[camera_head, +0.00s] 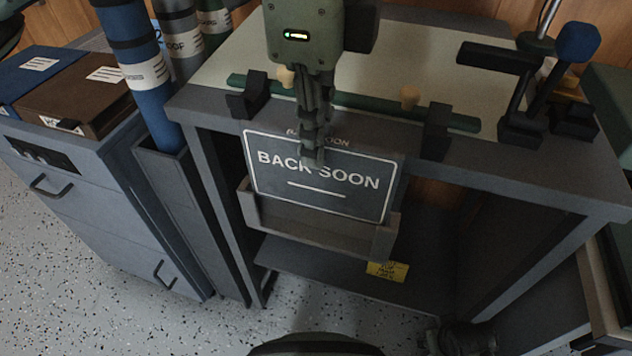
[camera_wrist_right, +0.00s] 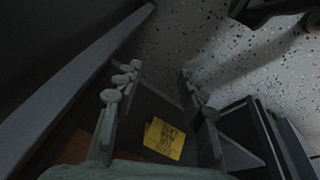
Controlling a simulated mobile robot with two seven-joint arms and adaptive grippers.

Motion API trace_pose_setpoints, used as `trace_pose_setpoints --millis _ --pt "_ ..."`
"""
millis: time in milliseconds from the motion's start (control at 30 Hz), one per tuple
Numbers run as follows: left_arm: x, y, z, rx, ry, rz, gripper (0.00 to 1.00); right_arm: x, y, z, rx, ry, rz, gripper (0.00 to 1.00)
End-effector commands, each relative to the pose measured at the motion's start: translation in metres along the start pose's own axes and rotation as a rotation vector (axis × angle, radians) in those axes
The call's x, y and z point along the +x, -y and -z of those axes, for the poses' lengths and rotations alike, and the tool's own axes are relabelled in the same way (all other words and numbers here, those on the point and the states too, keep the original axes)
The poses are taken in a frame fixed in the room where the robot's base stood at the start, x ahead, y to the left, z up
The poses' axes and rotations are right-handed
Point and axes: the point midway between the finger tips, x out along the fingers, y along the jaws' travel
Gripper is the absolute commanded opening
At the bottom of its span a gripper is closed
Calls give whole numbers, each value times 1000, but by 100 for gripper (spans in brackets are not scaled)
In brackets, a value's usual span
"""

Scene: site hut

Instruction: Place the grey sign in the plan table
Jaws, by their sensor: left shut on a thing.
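The grey sign (camera_head: 345,203) has a white border and the words BACK SOON. It is upright in the head view, in front of the plan table (camera_head: 560,170). My left gripper (camera_head: 313,158) is shut on its upper part from above. A grey holder (camera_head: 318,238) with raised side walls is on the table's front, and the sign's lower edge is at its lip. I cannot tell whether the sign rests in it. A faint label also reading BACK SOON shows behind the sign's top edge. My right gripper (camera_wrist_right: 158,76) is open and empty in the right wrist view, low down.
A yellow note (camera_head: 387,270) lies on the table's low shelf, also seen in the right wrist view (camera_wrist_right: 164,139). A green bar (camera_head: 450,120) and black clamps line the tabletop's front. Rolled tubes (camera_head: 150,85) and a drawer cabinet (camera_head: 75,190) stand at left.

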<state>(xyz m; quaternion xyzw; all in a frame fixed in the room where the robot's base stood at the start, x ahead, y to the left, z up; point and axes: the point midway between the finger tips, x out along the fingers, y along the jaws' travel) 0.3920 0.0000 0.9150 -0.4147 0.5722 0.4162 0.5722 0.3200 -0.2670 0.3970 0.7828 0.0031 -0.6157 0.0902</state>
Motion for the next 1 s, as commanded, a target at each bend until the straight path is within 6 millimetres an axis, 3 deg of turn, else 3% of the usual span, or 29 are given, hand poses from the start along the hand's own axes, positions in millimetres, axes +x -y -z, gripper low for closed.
trace_pose_setpoints --millis 33,400,800,833,1000 --pt "11 0 0 0 0 -1 0 -1 0 -3 -1 5 -1 40" --pt "56 0 0 0 0 -1 0 -14 -5 9 0 -16 -12 40" --pt "62 0 0 0 -1 0 0 -20 -7 14 0 -26 -15 40" --pt "63 0 0 0 0 0 9 -19 -7 13 0 -25 -14 40" --pt "63 0 0 0 0 1 28 -15 -6 9 -2 -16 -12 40"
